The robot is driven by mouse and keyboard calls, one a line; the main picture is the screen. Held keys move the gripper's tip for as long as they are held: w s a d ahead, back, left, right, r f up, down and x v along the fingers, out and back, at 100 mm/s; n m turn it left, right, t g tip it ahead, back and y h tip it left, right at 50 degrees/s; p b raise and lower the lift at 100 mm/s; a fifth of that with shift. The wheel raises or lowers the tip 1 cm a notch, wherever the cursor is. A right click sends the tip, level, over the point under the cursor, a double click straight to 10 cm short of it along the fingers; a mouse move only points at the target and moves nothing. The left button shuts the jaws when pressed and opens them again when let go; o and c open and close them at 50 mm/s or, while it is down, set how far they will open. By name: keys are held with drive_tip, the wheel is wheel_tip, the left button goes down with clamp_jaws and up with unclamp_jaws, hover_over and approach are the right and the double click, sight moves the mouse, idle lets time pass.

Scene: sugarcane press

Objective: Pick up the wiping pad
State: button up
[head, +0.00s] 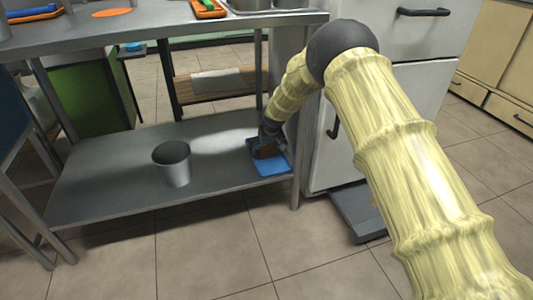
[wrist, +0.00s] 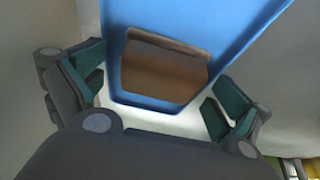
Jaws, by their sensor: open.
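The wiping pad (wrist: 162,70) is a brown block lying on a blue tray (wrist: 225,20) in the wrist view. In the head view the blue tray (head: 276,168) sits on the lower metal shelf at its right end, and the brown pad is mostly hidden by my gripper (head: 266,148). In the wrist view my gripper (wrist: 165,100) is open, with one finger left of the pad and one right of it. Neither finger appears to touch the pad.
A grey metal cup (head: 175,172) stands on the lower shelf (head: 110,190), left of the tray. A table leg (head: 298,165) rises close to the tray's right side. The upper tabletop (head: 160,32) overhangs the shelf. A white cabinet (head: 400,85) stands at right.

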sight(267, 147)
drive_tip(key=c, duration=1.1)
drive_tip(key=shift+r, duration=0.1)
wheel_tip(267, 147, up, 10)
drive_tip(key=p, duration=0.5)
drive_tip(key=shift+p, duration=0.3)
